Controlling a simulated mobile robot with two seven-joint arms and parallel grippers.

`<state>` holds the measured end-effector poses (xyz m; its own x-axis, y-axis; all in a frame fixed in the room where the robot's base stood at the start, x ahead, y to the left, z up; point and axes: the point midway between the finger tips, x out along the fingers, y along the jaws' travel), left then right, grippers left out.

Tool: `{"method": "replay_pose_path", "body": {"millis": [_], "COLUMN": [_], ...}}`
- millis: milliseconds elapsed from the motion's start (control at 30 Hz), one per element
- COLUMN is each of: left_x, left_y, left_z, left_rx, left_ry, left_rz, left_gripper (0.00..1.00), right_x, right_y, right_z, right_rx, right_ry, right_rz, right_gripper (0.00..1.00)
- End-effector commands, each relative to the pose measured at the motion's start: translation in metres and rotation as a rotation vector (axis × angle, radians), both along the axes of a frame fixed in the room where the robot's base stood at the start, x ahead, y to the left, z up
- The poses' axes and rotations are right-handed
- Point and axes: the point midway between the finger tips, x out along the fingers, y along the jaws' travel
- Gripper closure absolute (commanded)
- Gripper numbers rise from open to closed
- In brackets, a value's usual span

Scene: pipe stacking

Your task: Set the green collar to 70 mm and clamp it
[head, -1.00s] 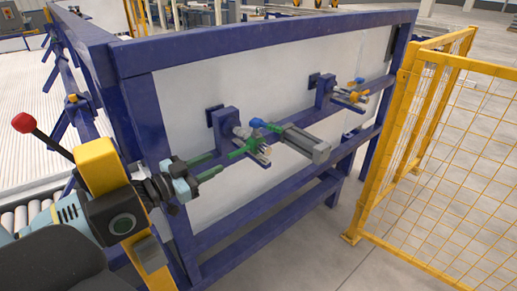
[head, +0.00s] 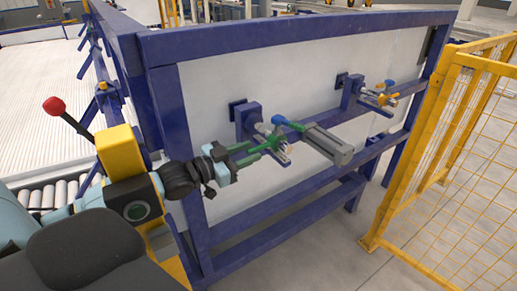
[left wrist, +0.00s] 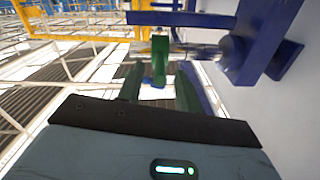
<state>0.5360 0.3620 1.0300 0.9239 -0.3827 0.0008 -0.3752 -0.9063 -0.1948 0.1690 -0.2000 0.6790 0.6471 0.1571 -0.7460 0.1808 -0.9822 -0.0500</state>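The green collar (head: 273,143) sits on a short shaft on a blue bracket on the side of the frame. A blue lever (head: 279,119) stands out above it. My left gripper (head: 262,150) reaches in from the left, its green fingers at the collar. In the left wrist view the fingers (left wrist: 160,87) stand apart, with the green collar (left wrist: 160,47) between and beyond them. A gap shows on both sides, so I see no grip. A blue part (left wrist: 155,82) shows below the collar. The scale reading is too small to make out. My right gripper is not in view.
Blue rails (head: 290,195) run below. A yellow mesh fence (head: 470,150) stands at the right.

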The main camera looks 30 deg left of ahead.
Motion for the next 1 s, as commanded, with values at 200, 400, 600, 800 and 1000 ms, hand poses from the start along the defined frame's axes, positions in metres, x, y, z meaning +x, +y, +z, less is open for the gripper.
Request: {"method": "replay_pose_path", "body": {"millis": [200,400,600,800,1000], "left_x": [0.02,0.031,0.034,0.033,0.033], "left_y": [-0.008,-0.013,-0.014,-0.014,-0.014], "left_z": [0.001,0.0,0.0,0.0,0.0], "left_rx": [-0.001,0.0,0.0,0.001,0.001], "left_ry": [-0.001,0.0,0.001,0.001,0.0], "left_rz": [0.001,0.0,-0.001,-0.001,-0.001], "left_gripper": [0.65,0.65,0.65,0.65,0.91], "right_x": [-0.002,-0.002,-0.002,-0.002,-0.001], "right_y": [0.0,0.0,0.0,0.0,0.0], "right_z": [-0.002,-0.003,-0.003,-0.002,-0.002], "right_rx": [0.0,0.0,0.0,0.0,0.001], "right_ry": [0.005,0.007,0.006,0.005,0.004], "right_rz": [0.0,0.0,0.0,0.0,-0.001], "right_gripper": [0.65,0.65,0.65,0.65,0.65]}}
